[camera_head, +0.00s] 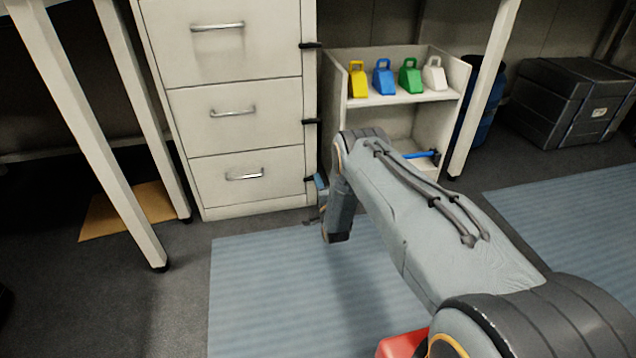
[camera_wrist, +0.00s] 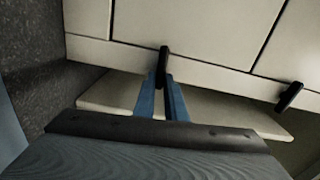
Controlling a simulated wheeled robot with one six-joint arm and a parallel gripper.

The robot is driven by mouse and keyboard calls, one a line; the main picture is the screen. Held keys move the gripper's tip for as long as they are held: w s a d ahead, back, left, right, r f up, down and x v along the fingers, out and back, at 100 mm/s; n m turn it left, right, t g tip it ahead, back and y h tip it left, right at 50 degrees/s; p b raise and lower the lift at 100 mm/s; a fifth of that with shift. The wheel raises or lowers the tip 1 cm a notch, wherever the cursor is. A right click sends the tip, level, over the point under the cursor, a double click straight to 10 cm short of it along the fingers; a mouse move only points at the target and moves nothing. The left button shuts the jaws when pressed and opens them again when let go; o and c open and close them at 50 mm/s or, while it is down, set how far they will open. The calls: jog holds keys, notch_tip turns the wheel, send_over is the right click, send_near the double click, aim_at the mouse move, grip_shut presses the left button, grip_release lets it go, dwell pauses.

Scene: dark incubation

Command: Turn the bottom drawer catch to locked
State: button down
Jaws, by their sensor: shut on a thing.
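The pale filing cabinet (camera_head: 285,190) has three drawers in view, each with a black catch at its right edge. The bottom drawer (camera_head: 225,190) looks closed. Its catch (camera_head: 309,179) lies roughly level across the drawer edge in the head view. My gripper (camera_head: 321,184) is at this catch, low beside the cabinet's right side. In the wrist view, the blue fingers of my gripper (camera_wrist: 163,98) are shut on the bottom catch (camera_wrist: 163,62), one finger on each side. The catch crosses the cabinet edge there. The middle catch (camera_wrist: 289,97) is free, to the right.
A low shelf unit (camera_head: 455,82) stands right of the cabinet, close to my arm, with yellow, blue, green and white weight-like blocks on top. A blue bar (camera_head: 418,155) shows in it. Table legs (camera_head: 90,130) stand left. A blue mat (camera_head: 280,300) covers open floor in front.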

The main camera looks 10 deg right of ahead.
jog(key=shift+s+f+m, duration=0.1)
jog(key=shift+f+m, duration=0.05)
jog(key=shift+m, duration=0.35)
jog(key=c, duration=1.8)
grip_release()
jog(key=s+p, duration=0.3)
jog(key=s, duration=0.4)
jog(key=shift+s, duration=0.4)
jog(key=shift+w, duration=0.1)
